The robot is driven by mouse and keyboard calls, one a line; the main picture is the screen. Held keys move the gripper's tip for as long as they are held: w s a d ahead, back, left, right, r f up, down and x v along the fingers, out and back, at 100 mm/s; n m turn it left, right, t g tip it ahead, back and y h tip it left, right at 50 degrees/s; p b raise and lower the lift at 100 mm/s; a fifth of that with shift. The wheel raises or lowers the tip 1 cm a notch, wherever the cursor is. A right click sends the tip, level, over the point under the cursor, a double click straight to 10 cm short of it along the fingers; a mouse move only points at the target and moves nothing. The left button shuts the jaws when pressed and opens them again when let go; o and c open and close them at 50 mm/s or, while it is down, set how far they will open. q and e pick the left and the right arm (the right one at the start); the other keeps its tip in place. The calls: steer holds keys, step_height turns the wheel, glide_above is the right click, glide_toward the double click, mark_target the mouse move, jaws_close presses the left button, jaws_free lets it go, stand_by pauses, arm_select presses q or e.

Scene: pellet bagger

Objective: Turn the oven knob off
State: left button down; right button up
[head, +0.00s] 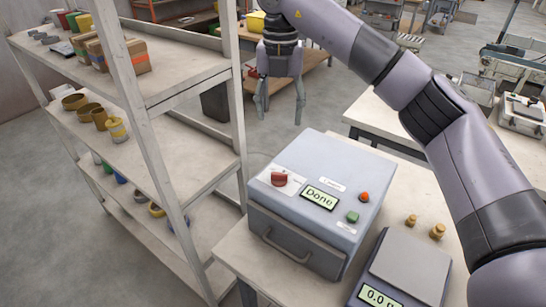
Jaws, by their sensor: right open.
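The oven (300,236) is a grey-blue box with a front handle, standing on a pale table. On its sloped top are a red knob (279,179) on a white plate at the left, and a display (320,198) reading "Done". A red-orange button and a green button sit to the right of the display. My right gripper (280,103) hangs from the arm that crosses the upper right. It is open and empty, its fingers pointing down, above and behind the oven in the picture, apart from the knob. My left gripper is not in view.
A tall shelf rack (150,150) with tins and boxes stands close to the oven's left. A scale (403,270) reading about 0.0 and two small brass weights (437,231) are to its right. Another table (385,120) stands behind.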

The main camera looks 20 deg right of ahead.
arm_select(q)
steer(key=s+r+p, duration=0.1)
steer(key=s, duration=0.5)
arm_select(e)
glide_above(279, 173)
step_height(279, 173, down, 6)
step_height(279, 173, down, 10)
steer(key=p, duration=0.3)
steer(key=shift+s+r, duration=0.1)
steer(key=shift+r, duration=0.1)
steer(key=shift+d+f, duration=0.1)
steer(key=shift+f, duration=0.5)
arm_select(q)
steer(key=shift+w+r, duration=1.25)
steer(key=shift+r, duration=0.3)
arm_select(e)
steer(key=c, duration=1.2)
